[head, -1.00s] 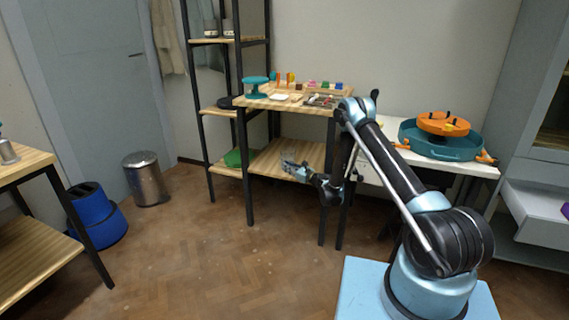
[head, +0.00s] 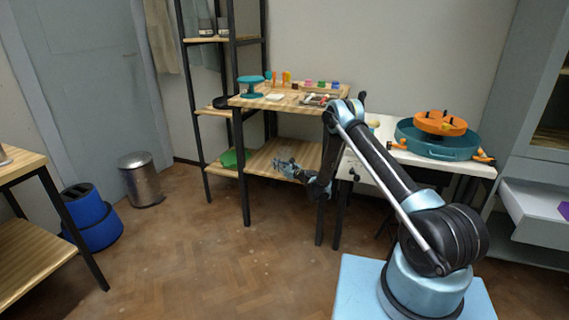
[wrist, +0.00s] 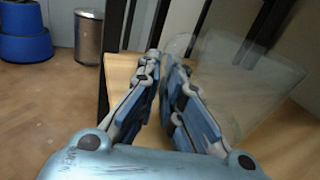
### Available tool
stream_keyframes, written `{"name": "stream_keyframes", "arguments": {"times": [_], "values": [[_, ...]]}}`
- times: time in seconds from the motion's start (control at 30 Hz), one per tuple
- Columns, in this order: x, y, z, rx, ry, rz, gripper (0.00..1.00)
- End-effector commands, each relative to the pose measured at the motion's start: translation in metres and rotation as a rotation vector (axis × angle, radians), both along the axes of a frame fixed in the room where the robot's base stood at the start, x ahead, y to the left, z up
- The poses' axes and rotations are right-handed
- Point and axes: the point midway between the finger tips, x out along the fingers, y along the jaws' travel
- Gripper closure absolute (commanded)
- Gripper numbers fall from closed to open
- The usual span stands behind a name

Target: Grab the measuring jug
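The measuring jug (wrist: 245,75) is clear and see-through. In the wrist view it stands on the wooden lower shelf, just beyond and right of my fingers. My gripper (wrist: 160,62) points at it with two blue-grey fingers close together and a narrow gap between them. The right finger overlaps the jug's left side. I cannot make out whether a thin clear part, such as a handle or wall, lies in the gap. In the head view my gripper (head: 287,165) is over the lower shelf of the bench, and the jug is too faint there to outline.
The lower shelf (head: 262,160) lies between black legs, under a tabletop (head: 245,102) with a teal stand (head: 251,86) and small coloured items. A green item (head: 233,158) lies on the rack at left. A metal bin (head: 140,180) and blue step stool (head: 92,216) stand on open floor.

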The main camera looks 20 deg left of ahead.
Motion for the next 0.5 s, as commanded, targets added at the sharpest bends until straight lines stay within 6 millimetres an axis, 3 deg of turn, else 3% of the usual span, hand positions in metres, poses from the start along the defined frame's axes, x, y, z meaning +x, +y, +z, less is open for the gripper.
{"name": "stream_keyframes", "arguments": {"times": [0.5], "values": [[-0.0006, 0.0007, 0.0052, 0.000, 0.000, 0.001, 1.00]]}}
